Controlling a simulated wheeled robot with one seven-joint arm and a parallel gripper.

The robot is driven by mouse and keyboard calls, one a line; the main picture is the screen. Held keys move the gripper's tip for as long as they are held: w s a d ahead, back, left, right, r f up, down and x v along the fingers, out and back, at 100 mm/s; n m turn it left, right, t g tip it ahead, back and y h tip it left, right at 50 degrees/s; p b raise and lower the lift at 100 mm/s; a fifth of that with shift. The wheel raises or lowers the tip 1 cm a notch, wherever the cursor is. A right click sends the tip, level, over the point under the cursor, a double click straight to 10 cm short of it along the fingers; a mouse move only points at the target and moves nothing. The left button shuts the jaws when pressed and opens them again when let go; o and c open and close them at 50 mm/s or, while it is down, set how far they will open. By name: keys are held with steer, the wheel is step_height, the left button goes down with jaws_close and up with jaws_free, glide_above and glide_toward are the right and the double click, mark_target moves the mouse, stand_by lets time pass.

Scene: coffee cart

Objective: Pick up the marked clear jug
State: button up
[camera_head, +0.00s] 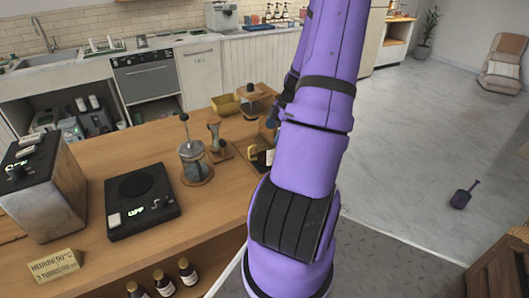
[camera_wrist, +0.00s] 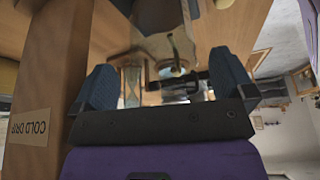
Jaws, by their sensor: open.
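I cannot make out a mark on any jug. In the wrist view a clear glass vessel (camera_wrist: 158,17) shows at the top, beyond my gripper (camera_wrist: 163,88). It looks like a jug, but its outline is blurred. The two blue fingers are spread wide, one on each side, with nothing clearly held between them. In the head view my purple arm hides most of the gripper. A small vessel with a dark body (camera_head: 263,157) sits by the arm at the counter's right edge, partly hidden.
A glass press (camera_head: 192,157), an hourglass-shaped vessel (camera_head: 215,136) and a wooden stand (camera_head: 252,92) stand on the wooden counter (camera_head: 120,150). A black scale (camera_head: 140,202) and a metal machine (camera_head: 45,195) are to the left.

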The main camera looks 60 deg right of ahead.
mark_target(264, 143)
steer(key=w+a+f, duration=0.2)
steer(key=f, duration=0.1)
steer(key=shift+w+a+f, duration=0.2)
steer(key=shift+a+f, duration=0.05)
steer(key=shift+a, duration=0.05)
steer(key=shift+w+a+f, duration=0.15)
steer(key=shift+f, duration=0.4)
steer(key=c, duration=0.9)
steer(key=shift+o, duration=0.2)
steer(key=shift+w+r, duration=0.1)
